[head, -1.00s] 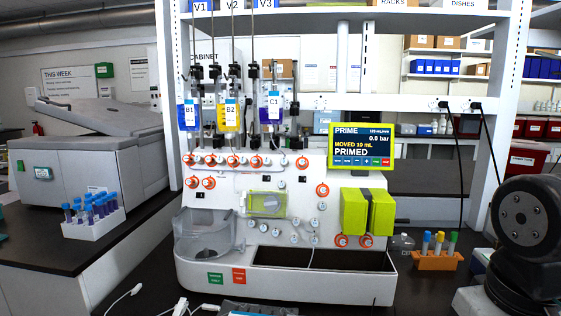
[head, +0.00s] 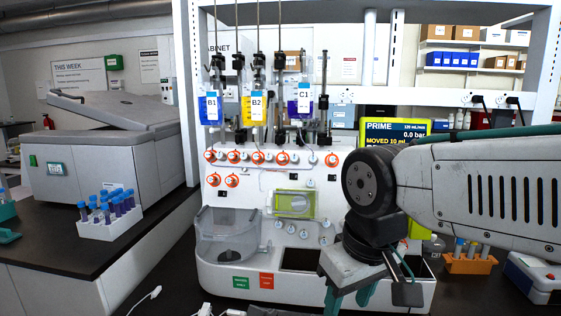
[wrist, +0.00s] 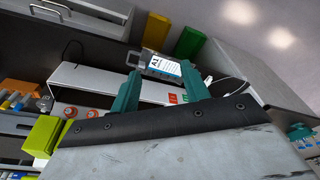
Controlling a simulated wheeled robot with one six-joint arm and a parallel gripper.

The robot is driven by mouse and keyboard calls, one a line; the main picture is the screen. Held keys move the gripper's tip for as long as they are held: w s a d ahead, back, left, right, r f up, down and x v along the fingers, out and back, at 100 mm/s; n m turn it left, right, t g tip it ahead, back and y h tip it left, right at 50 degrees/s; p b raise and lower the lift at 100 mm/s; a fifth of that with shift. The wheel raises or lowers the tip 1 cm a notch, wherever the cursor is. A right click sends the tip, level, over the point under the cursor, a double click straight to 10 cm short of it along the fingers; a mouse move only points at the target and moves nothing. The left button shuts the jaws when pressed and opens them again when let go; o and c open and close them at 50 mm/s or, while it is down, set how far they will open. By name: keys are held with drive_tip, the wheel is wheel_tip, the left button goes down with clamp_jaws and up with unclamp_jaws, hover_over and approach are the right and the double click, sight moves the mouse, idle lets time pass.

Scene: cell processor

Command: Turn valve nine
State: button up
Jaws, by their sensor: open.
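The white cell processor (head: 215,262) stands on the dark bench. Several orange-ringed valves (head: 257,157) line its upper front, with two more (head: 232,180) below at the left. Their numbers are too small to read, so I cannot tell which is valve nine. The lower right valves seen earlier are hidden behind my arm. My gripper (head: 350,298) hangs low in front of the processor's right half, teal fingers apart, apart from every valve. In the wrist view my open gripper (wrist: 160,72) has a bag labelled A1 (wrist: 165,66) beyond the fingers; orange-ringed valves (wrist: 70,111) show at left.
The screen (head: 395,127) reads PRIME and is partly covered by my arm. Hanging bags B1 (head: 209,108), B2 (head: 256,108) and C1 (head: 304,102) are above the valves. An orange tube rack (head: 470,264) is at right, a white tube rack (head: 108,226) at left.

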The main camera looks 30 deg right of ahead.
drive_tip(key=w+r+t, duration=0.1)
drive_tip(key=w+t, duration=0.4)
drive_tip(key=w, duration=1.1)
drive_tip(key=m+t+h, duration=0.4)
drive_tip(key=t+h, duration=0.5)
approach(313, 160)
drive_tip(key=w, duration=0.1)
drive_tip(key=x, duration=0.8)
drive_tip(key=shift+s+d, duration=0.15)
drive_tip(key=shift+d, duration=0.1)
drive_tip(key=c, duration=1)
